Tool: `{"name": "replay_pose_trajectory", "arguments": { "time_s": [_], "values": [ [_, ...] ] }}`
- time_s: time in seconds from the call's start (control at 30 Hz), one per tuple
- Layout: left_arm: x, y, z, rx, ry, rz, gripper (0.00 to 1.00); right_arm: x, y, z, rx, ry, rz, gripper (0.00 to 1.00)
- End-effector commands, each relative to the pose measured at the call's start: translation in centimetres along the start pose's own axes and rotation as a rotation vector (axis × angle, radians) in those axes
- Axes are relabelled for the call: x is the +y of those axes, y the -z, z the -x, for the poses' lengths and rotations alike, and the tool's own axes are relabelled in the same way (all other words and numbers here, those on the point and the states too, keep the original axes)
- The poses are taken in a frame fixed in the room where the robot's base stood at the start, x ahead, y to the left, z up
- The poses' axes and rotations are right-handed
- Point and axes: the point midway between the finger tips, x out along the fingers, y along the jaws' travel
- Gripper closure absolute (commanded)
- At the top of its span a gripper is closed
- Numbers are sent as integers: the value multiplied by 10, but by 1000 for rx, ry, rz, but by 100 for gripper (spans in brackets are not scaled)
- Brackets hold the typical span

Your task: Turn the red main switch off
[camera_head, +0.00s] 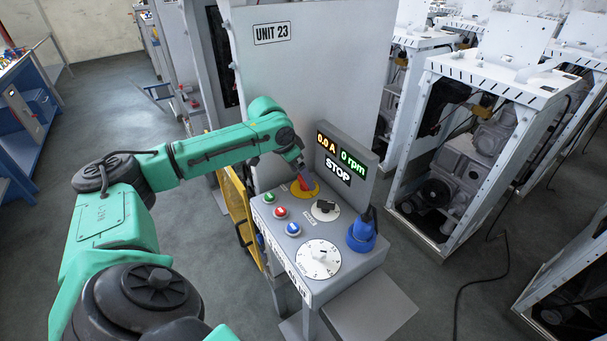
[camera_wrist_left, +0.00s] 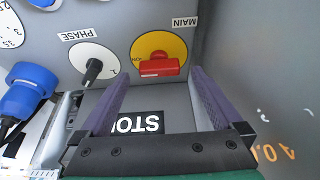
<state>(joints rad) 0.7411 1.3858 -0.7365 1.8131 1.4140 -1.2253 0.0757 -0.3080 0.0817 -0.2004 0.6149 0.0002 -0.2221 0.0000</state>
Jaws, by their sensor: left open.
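The red main switch (camera_wrist_left: 160,67) sits on a yellow disc (camera_wrist_left: 158,42) beside the label MAIN in the left wrist view. Its handle lies crosswise there, with a small ON mark at its left end. In the head view the switch (camera_head: 303,186) is at the panel's back left, partly covered by my left arm. My left gripper (camera_wrist_left: 158,75) is open and empty, its two purple fingers on either side of the handle. My right gripper is not in view.
The panel (camera_head: 340,258) also carries a PHASE knob (camera_head: 325,209), a white dial (camera_head: 318,258), a blue plug (camera_head: 362,233) and several push buttons. The upright display (camera_head: 343,160) behind reads 0.0 A, 0 rpm, STOP. A yellow frame (camera_head: 237,212) stands left of it.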

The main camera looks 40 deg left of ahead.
Motion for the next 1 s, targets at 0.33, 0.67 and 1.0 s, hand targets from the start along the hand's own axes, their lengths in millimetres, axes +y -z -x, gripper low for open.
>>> {"name": "replay_pose_trajectory", "arguments": {
  "time_s": [0.33,0.67,1.0],
  "values": [
    [0,0,-23,2,2,0,0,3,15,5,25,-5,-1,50],
    [0,0,-23,1,1,0,86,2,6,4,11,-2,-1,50],
    [1,1,-21,-1,18,42,86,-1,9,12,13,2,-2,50]
  ]
}}
